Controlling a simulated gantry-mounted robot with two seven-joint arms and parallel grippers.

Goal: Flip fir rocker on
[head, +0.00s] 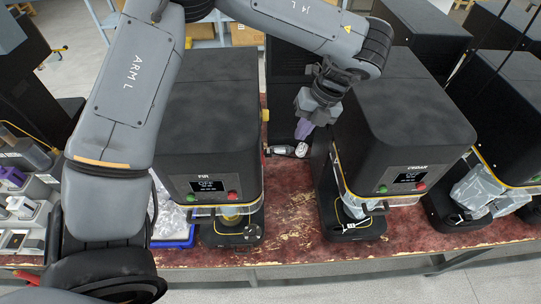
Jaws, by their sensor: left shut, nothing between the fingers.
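The fir seamer (210,110) is a dark box-shaped machine left of centre, with the label FIR on its front. Its small display (209,186) appears to read OFF, with a green and a red button below it. I cannot make out its rocker; a small yellow part (265,115) shows at its right side edge. My left gripper (304,130), with purple fingers, points down in the gap between the fir and cedar seamers. It is shut and empty, apart from the fir seamer's right side. My right gripper is not in view.
The cedar seamer (405,120) stands close on the right of my gripper. A blue tray (175,243) is left of the fir seamer's base, and another seamer (505,105) is far right.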

